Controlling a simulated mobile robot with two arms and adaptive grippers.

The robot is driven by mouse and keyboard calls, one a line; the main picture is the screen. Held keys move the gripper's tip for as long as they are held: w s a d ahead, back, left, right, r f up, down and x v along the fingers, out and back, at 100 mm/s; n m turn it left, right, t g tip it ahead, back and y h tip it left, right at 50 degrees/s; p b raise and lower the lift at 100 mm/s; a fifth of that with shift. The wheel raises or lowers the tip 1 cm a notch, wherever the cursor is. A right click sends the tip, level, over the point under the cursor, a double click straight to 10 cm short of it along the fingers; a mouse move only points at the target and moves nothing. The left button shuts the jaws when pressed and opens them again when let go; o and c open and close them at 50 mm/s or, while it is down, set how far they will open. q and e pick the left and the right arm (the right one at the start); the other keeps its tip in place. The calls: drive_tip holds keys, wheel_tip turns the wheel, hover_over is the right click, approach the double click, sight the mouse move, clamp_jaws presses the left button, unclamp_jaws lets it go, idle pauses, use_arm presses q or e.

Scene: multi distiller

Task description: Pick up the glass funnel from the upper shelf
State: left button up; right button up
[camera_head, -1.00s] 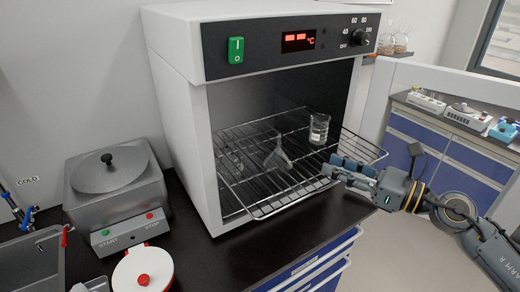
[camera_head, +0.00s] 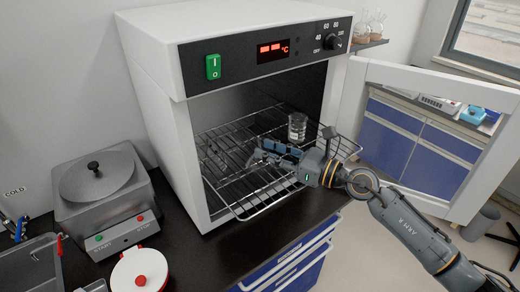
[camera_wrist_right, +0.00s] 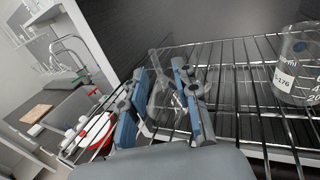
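The clear glass funnel (camera_wrist_right: 160,92) lies on the pulled-out upper wire shelf (camera_head: 245,212) of the oven. In the right wrist view it sits between the two blue-padded fingers of my right gripper (camera_wrist_right: 161,108), which are apart, one on each side of it. I cannot tell whether either finger touches the glass. In the head view my right gripper (camera_head: 272,153) reaches in over the shelf from the right and mostly hides the funnel. My left gripper is not in view.
A glass beaker (camera_head: 297,127) stands on the shelf behind my right gripper; it also shows at the right of the wrist view (camera_wrist_right: 298,70). The open oven door (camera_head: 497,150) stands to the right. A grey heating device (camera_head: 98,190) and a red-white lidded pot (camera_head: 138,275) are at left.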

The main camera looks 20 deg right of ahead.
sight(259, 147)
drive_tip(key=x, duration=0.3)
drive_tip(key=shift+a+r+p, duration=0.1)
drive_tip(key=shift+a+p, duration=0.1)
drive_tip(key=shift+p, duration=0.15)
drive_tip(key=shift+d, duration=0.15)
drive_tip(key=shift+c, duration=0.7)
clamp_jaws()
